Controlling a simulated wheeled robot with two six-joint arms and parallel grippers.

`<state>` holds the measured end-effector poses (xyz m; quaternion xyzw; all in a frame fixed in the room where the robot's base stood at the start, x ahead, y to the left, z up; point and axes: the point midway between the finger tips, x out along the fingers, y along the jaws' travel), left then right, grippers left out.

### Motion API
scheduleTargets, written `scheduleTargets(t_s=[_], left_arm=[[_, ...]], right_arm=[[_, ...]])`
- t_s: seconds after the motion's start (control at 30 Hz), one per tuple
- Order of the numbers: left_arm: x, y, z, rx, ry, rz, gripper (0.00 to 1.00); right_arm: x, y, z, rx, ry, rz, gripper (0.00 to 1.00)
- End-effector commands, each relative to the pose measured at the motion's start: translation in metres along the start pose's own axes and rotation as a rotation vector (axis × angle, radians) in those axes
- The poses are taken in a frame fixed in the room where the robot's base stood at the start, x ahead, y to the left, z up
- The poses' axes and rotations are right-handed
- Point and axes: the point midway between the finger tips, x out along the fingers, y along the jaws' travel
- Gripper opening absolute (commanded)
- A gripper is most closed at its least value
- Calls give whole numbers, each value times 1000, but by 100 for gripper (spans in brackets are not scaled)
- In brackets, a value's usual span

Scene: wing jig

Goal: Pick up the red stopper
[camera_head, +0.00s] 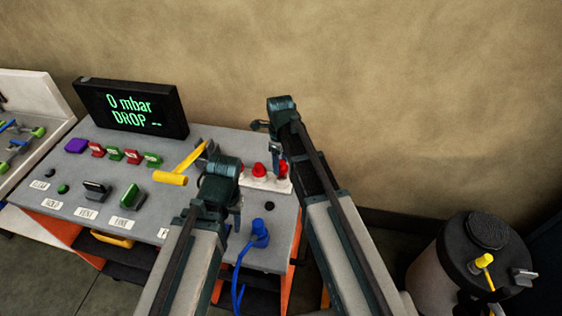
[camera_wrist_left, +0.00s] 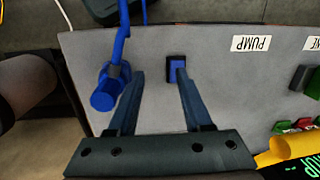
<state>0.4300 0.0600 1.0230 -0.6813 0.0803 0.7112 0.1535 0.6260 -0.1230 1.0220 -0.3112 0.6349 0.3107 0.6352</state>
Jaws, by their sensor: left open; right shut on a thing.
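Two red stoppers show in the head view on a white rack (camera_head: 256,182) at the panel's back right edge. The left red stopper (camera_head: 259,170) stands free. My right gripper (camera_head: 277,160) is pointed down at the right red stopper (camera_head: 283,168) and is shut on it, partly hiding it. It is still at the rack; I cannot tell whether it is lifted. My left gripper (camera_head: 234,216) is open and empty above the panel, and its fingers show in the left wrist view (camera_wrist_left: 160,78).
A blue plug with a hose (camera_head: 260,232) stands at the panel's front right; it is also in the left wrist view (camera_wrist_left: 104,95). A yellow lever (camera_head: 181,168) is left of my left gripper. A dark-lidded drum (camera_head: 470,240) stands right.

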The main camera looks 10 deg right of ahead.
Motion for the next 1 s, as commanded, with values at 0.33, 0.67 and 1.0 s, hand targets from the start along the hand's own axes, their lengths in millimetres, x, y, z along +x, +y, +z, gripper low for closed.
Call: scheduleTargets(t_s=[0.33, 0.67, 1.0], left_arm=[[-6, -1, 0, 0, 0, 0, 50], [-11, -1, 1, 0, 0, 0, 50], [-12, -1, 1, 0, 0, 0, 50]], right_arm=[[-6, 89, -7, -6, 0, 1, 6], [-11, 144, -8, -4, 0, 1, 6], [-12, 156, -8, -2, 0, 1, 6]])
